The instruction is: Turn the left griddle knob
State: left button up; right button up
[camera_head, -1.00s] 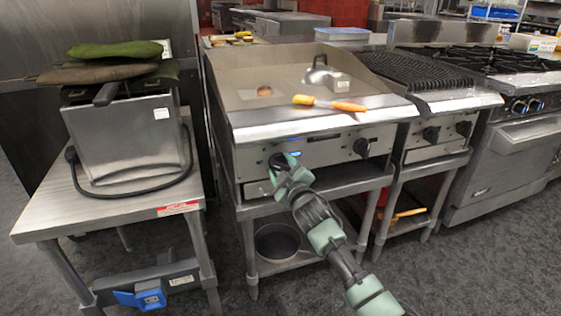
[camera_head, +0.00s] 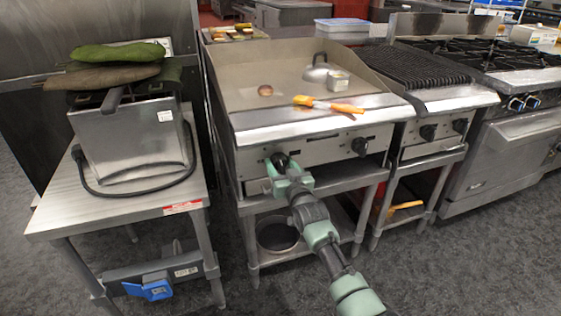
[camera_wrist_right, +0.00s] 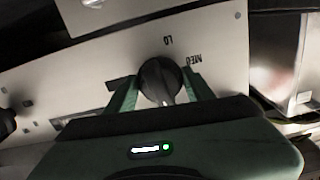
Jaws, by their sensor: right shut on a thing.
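The griddle (camera_head: 300,127) stands in the middle of the head view with a steel front panel. Its left knob (camera_wrist_right: 160,78) is round and black, and sits between the fingers of my right gripper (camera_wrist_right: 162,90) in the right wrist view. The gripper is shut on it, a finger on each side. Marks reading LO and MED show on the panel beside the knob. In the head view my right gripper (camera_head: 279,168) is at the left knob and partly covers it. The griddle's right knob (camera_head: 360,146) is free. My left gripper is not in view.
A spatula with an orange handle (camera_head: 328,104) and a metal press (camera_head: 317,70) lie on the griddle. A fryer (camera_head: 140,140) stands on a steel table at left. A charbroiler (camera_head: 455,97) adjoins at right. A pot (camera_head: 277,236) sits on the shelf below.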

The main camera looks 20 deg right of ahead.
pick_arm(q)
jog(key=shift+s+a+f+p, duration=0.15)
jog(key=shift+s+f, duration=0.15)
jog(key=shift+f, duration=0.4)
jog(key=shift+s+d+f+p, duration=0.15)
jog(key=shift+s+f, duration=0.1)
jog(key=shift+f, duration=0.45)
pick_arm(e)
jog(key=shift+f+m, duration=0.15)
jog(key=shift+m, duration=0.95)
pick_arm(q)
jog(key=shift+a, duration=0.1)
pick_arm(e)
jog(key=o, duration=1.1)
jog(key=shift+s, duration=0.25)
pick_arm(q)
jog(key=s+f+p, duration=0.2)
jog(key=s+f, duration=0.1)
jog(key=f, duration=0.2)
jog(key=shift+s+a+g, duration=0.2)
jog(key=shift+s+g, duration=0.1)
pick_arm(e)
jog(key=s, duration=0.7)
jog(key=shift+s+d, duration=0.1)
jog(key=shift+s, duration=0.1)
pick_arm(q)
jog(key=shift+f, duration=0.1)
